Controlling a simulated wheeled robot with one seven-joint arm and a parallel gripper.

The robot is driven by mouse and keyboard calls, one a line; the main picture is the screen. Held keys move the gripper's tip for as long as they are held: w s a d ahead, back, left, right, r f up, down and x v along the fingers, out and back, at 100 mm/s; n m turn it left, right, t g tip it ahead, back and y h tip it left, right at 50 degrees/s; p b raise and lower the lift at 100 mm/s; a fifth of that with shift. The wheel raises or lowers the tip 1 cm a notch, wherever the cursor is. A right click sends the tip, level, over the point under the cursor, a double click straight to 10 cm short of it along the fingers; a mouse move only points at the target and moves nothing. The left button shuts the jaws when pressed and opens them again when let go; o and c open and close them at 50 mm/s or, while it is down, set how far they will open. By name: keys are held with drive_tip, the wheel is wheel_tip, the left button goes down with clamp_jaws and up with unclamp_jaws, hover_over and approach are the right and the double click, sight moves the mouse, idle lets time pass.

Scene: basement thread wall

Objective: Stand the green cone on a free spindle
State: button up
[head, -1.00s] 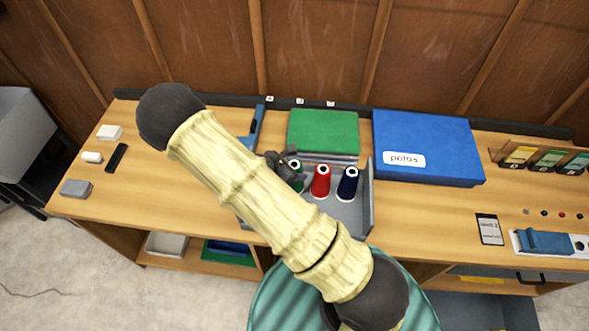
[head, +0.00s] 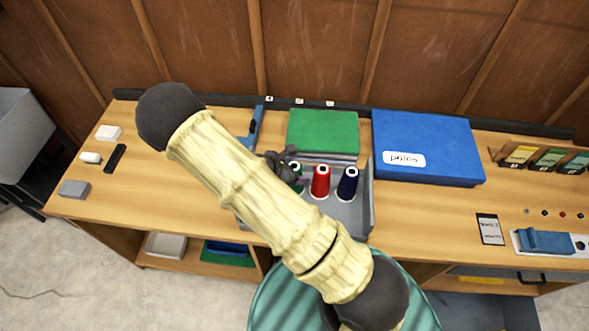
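The green cone (head: 297,174) stands in the grey tray (head: 363,212) on the bench, at the left of a red cone (head: 320,182) and a navy cone (head: 347,184). Only its right side and top show. My gripper (head: 282,165) is at the green cone's upper left, touching or very close to it. My own arm crosses in front and hides the fingers' lower part and the tray's left part. I cannot tell whether the fingers are closed on the cone. No free spindle can be made out clearly.
A green folded cloth or box (head: 323,132) lies behind the tray. A large blue box (head: 427,148) labelled "polos" is at its right. A blue tool-like piece (head: 252,128) stands behind my arm. Bare bench lies right of the tray.

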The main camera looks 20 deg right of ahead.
drive_tip(key=v, duration=1.7)
drive_tip(key=shift+r, duration=0.15)
drive_tip(key=shift+s, duration=0.1)
drive_tip(key=s+d+r+m+y, duration=0.4)
drive_tip(key=d+m, duration=0.1)
drive_tip(key=m, duration=0.6)
drive_tip(key=s+d+r+m+y, duration=0.4)
drive_tip(key=d+m, duration=0.2)
drive_tip(key=m, duration=0.5)
drive_tip(key=shift+s+r+g, duration=0.25)
drive_tip(key=shift+s+g, duration=0.05)
drive_tip(key=shift+g, duration=0.1)
